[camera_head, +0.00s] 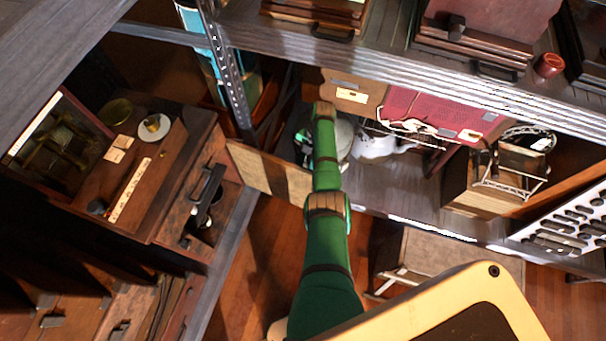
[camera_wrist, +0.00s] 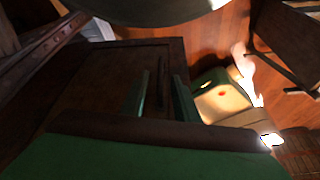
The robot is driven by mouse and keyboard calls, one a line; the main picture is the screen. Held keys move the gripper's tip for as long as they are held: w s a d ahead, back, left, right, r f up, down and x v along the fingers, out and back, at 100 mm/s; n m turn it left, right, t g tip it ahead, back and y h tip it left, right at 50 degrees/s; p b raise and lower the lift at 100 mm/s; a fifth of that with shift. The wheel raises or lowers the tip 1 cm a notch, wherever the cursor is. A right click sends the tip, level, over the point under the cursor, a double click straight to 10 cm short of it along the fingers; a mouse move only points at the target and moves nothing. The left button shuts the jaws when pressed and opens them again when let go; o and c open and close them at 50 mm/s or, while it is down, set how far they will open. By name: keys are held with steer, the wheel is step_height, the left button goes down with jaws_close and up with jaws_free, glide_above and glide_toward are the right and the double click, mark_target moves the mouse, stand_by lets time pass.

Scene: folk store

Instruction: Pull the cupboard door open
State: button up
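In the wrist view, a dark wooden door panel (camera_wrist: 100,85) with a raised frame fills the left and middle. A thin dark upright handle (camera_wrist: 160,76) shows on it. My gripper (camera_wrist: 158,92) has its two green fingers apart, one on each side of the handle as seen here; I cannot tell whether they touch it. In the head view, my green arm reaches up the middle, and its fingers are hidden at the far end. A brown wooden cupboard (camera_head: 168,165) with a black handle (camera_head: 207,184) stands at the left, apart from my arm.
A woven, wood-edged panel (camera_head: 270,176) lies just left of my arm. Metal shelving (camera_head: 450,75) crosses above, with a red case (camera_head: 440,112) and a wire rack (camera_head: 515,170) on the right. A bench (camera_head: 425,252) stands at lower right. Wooden floor (camera_head: 270,235) shows left of my arm.

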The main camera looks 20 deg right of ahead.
steer(key=shift+v, duration=2.15)
